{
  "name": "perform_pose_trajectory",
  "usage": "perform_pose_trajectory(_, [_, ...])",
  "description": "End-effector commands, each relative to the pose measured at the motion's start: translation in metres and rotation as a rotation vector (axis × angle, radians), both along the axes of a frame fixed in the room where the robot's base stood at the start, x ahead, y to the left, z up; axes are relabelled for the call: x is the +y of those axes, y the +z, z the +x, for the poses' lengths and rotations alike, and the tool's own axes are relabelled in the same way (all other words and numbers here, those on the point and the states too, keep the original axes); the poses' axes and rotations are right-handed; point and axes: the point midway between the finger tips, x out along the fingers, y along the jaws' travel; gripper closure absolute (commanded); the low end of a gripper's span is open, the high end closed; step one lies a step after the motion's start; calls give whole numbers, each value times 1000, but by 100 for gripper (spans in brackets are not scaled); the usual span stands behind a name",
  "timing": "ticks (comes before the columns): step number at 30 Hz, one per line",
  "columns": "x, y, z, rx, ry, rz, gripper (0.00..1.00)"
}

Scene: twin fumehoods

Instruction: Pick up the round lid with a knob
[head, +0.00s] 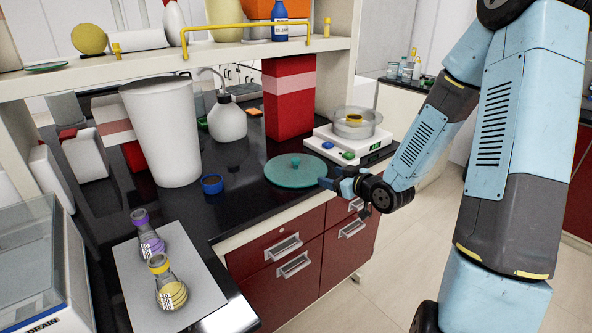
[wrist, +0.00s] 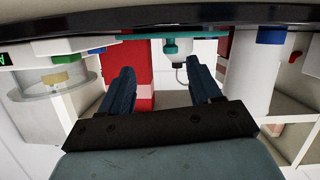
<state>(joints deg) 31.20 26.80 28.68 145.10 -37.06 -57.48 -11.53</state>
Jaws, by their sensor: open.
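The round teal lid (head: 283,177) lies flat on the black bench top near its front edge, with its small knob (head: 295,161) pointing up. In the wrist view, which looks upside down, the lid (wrist: 135,37) shows edge-on as a thin teal strip, with the knob (wrist: 178,47) hanging below it in the picture. My gripper (head: 328,180) is at the lid's right edge in the head view, with its fingers pointing toward the lid. The gripper (wrist: 161,66) is open and nothing shows between its fingers. I cannot tell whether a fingertip touches the rim.
A white scale (head: 350,147) with a glass dish (head: 345,128) stands right of the lid. A red box (head: 290,110) and a wash bottle (head: 227,124) stand behind. A blue ring-shaped cap (head: 212,184) lies to the left, near a tall white cylinder (head: 162,135). A shelf (head: 240,50) runs above.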

Motion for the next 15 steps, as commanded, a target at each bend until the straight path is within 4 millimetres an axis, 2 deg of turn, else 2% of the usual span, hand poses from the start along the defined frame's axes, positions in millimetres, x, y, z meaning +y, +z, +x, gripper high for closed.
perform_pose_trajectory(6, [8,-4,-3,-101,32,184,37])
perform_pose_trajectory(12, [10,0,-4,-152,39,264,37])
perform_pose_trajectory(15, [15,1,1,-160,41,274,37])
